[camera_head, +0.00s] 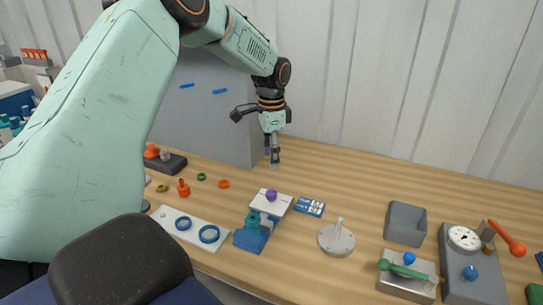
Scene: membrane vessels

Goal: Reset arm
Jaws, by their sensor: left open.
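My left arm comes in from the left, bends at the top and hangs its gripper downward. The left gripper (272,158) is open and empty, above the back of the wooden table (335,165), in front of the white wall panels. It touches none of the objects on the table. My right gripper is not in view.
A blue stand with a purple knob (271,195) and a white plate with blue rings (187,228) are below. A round metal disc with a post (336,238), a grey box (405,223) and a gauge block (470,268) stand right. The back right table is clear.

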